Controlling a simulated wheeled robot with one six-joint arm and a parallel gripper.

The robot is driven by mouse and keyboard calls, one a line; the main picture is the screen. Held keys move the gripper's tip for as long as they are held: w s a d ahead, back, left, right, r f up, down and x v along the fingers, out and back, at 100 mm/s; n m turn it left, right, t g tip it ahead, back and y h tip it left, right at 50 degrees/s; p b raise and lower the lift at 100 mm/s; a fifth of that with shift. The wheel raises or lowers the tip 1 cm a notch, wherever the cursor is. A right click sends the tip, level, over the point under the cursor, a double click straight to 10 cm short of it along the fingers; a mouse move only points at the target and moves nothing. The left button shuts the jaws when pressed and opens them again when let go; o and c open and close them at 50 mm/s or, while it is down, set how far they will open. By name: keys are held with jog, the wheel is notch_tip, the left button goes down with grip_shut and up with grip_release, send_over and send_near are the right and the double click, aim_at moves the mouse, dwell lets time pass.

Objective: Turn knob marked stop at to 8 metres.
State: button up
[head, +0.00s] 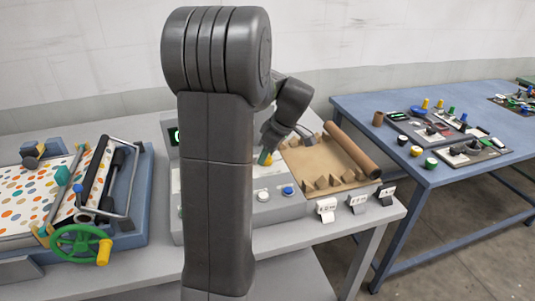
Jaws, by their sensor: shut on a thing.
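A light grey control panel (275,212) stands in the middle of the table, largely hidden behind my arm. My gripper (265,154) reaches down to the panel from the upper right and is shut on a small knob there. Small teal and yellow parts show at its fingertips. The knob itself is mostly covered, and I cannot read its marking, its scale or where it points. A white button (263,196) and a blue button (288,191) sit on the panel in front of the gripper. A dark display with green (175,136) shows at the panel's back left.
The press (105,215) with a green handwheel (82,246) and spotted sheet stands left. A brown tray (318,165) with a cardboard roll (352,150) lies right of the panel, with small label cards in front. A blue table (440,175) holds several other devices.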

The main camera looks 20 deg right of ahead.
jog(key=o, duration=1)
jog(key=shift+r, duration=0.1)
jog(key=v, duration=1.3)
jog(key=shift+r, duration=0.3)
jog(key=shift+d+f, duration=0.1)
jog(key=x, duration=1.3)
jog(key=shift+f, duration=0.3)
jog(key=shift+r, duration=0.1)
